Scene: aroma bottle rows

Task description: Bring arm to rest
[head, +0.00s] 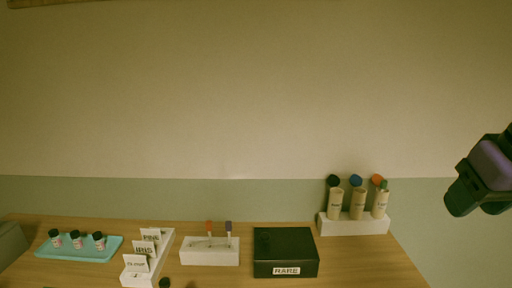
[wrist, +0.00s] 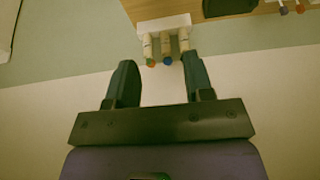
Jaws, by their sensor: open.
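My gripper (head: 478,207) is at the right edge of the head view, raised in front of the wall and right of the table. In the wrist view my gripper (wrist: 160,62) has its two dark fingers spread apart with nothing held between them. Past the fingertips, the wrist view shows the white rack (wrist: 163,23) with capped beige tubes, well away from the fingers. The rest of my arm is mostly out of the head view.
On the wooden table (head: 378,262) stand a teal tray (head: 75,255) with small bottles, a white card holder (head: 135,276), a white block (head: 210,257) with red and purple sticks, a black RARE box (head: 286,252), and a white tube rack (head: 353,227) at back right.

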